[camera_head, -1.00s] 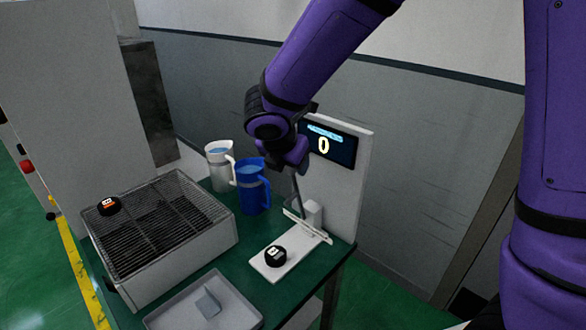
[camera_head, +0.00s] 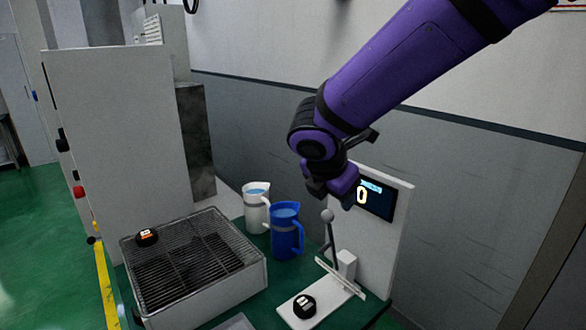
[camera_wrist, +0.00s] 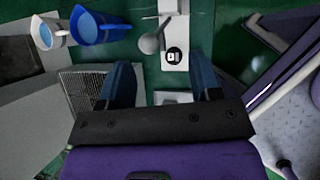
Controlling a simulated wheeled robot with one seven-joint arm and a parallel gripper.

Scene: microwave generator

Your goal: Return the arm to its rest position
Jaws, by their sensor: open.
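My purple arm reaches in from the upper right in the head view. My gripper (camera_head: 332,184) hangs above the bench, just above the grey ball-topped lever (camera_head: 328,216), apart from it as far as I can tell. In the wrist view my gripper (camera_wrist: 162,78) shows two blue fingers spread wide with nothing between them. The lever's ball (camera_wrist: 150,44) lies beyond the fingertips in that view. The lever stands by a white base plate (camera_head: 335,300) with a black puck (camera_head: 304,306) on it. The fingers are hard to make out in the head view.
A display panel (camera_head: 375,198) reading 0 stands behind the lever. A white pitcher (camera_head: 256,210) and a blue pitcher (camera_head: 286,235) stand left of it. A wire-topped grey box (camera_head: 190,265) carries another black puck (camera_head: 147,237). Open air lies above the bench.

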